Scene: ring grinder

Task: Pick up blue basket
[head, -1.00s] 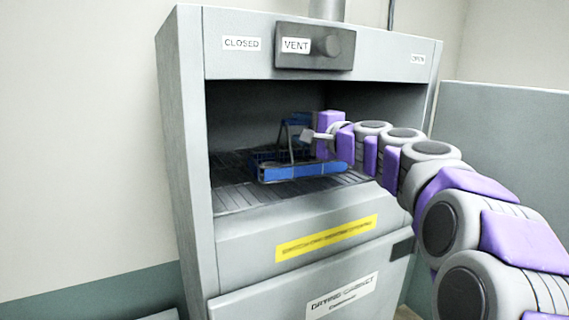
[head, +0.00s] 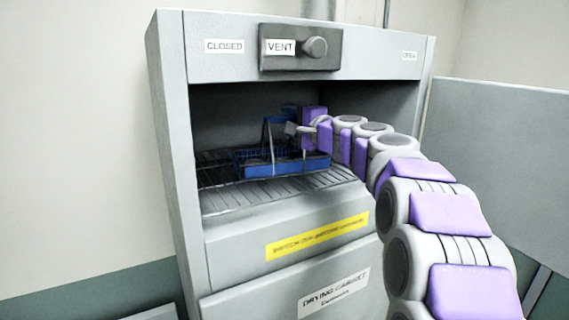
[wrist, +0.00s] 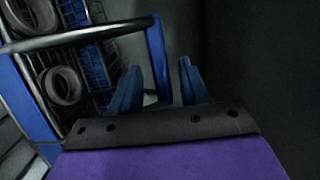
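The blue basket (head: 285,167) sits on the wire rack inside the open drying cabinet. My gripper (head: 297,129) is inside the cabinet opening, at the handle and above the basket's right part. In the wrist view, my gripper (wrist: 160,85) has its two blue fingers apart, with a blue bar of the handle (wrist: 158,50) between them. Gaps show on both sides of the bar. Dark rings (wrist: 62,85) lie in the basket (wrist: 25,100) at the left of the wrist view.
The drying cabinet (head: 170,140) has side walls, a top panel with a vent knob (head: 315,47), and a front sill below the wire rack (head: 225,195). Bare rack shows left of and in front of the basket. A grey panel (head: 500,150) stands at the right.

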